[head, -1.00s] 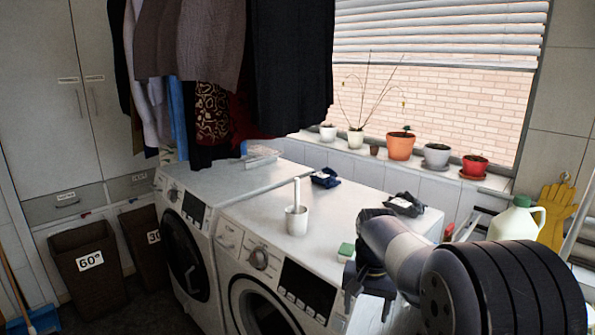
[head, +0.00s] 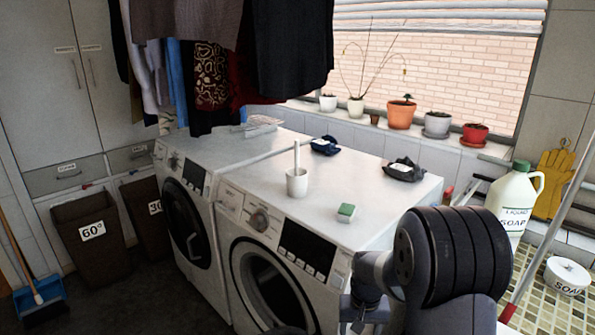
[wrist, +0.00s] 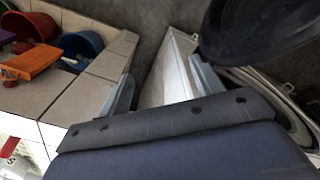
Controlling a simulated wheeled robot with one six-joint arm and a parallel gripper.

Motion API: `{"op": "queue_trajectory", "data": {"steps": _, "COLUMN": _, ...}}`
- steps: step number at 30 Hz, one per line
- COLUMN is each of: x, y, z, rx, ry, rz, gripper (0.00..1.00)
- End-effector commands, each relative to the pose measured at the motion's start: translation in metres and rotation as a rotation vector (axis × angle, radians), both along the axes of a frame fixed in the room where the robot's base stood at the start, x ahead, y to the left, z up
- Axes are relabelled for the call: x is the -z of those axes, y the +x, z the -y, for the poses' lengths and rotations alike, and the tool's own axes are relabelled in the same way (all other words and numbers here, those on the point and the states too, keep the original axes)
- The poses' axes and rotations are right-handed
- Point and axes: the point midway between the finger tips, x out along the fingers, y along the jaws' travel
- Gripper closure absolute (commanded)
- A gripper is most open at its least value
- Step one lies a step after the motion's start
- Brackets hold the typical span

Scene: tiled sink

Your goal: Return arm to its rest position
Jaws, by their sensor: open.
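My gripper (wrist: 164,88) shows in the wrist view with its two grey fingers spread apart and nothing between them. A pale panel edge and dark floor show beyond the fingers. In the head view my arm is folded at the lower right, in front of the right washing machine (head: 385,222). Its dark wrist end hangs low beside that machine's front right corner, and the fingertips cannot be made out there.
A green-and-white sponge (head: 346,212) and a white cup (head: 297,183) stand on the right machine. A soap jug (head: 514,203) stands at the right.

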Motion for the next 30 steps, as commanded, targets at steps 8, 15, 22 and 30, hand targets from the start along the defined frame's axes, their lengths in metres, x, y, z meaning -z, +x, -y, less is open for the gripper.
{"op": "queue_trajectory", "data": {"steps": 8, "x": 0.049, "y": -0.013, "z": 0.001, "rx": -0.060, "ry": 0.000, "rz": -0.004, "gripper": 0.37}}
{"op": "queue_trajectory", "data": {"steps": 15, "x": 0.063, "y": -0.018, "z": 0.001, "rx": -0.083, "ry": 0.000, "rz": -0.001, "gripper": 0.37}}
{"op": "queue_trajectory", "data": {"steps": 22, "x": 0.064, "y": -0.018, "z": 0.001, "rx": -0.086, "ry": 0.000, "rz": 0.000, "gripper": 0.37}}
{"op": "queue_trajectory", "data": {"steps": 30, "x": 0.063, "y": -0.019, "z": 0.001, "rx": -0.079, "ry": 0.000, "rz": 0.007, "gripper": 0.37}}
